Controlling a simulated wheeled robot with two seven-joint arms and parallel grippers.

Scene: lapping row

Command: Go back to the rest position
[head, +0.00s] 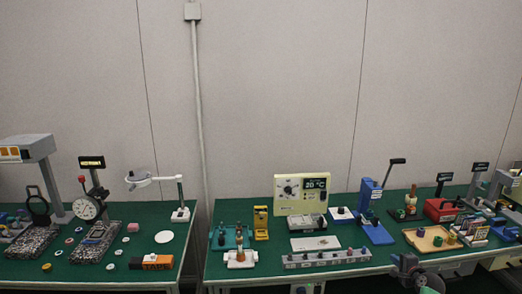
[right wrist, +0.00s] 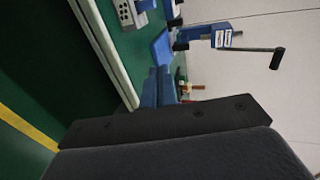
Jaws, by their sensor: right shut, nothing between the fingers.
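My right gripper (head: 408,268) shows small and dark at the lower right of the head view, at the front edge of the right table. In the right wrist view its bluish fingers (right wrist: 158,90) are together, with nothing held between them. It is beside the table edge, apart from the things on the table as far as I can tell. My left gripper is not in view.
The right green table (head: 222,270) carries a grey block with holes (head: 326,258), a blue lever press (head: 372,212) and a wooden tray (head: 430,240). The left table (head: 120,213) carries a dial gauge stand (head: 92,205) and an orange tape box (head: 157,262). A plain wall stands behind.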

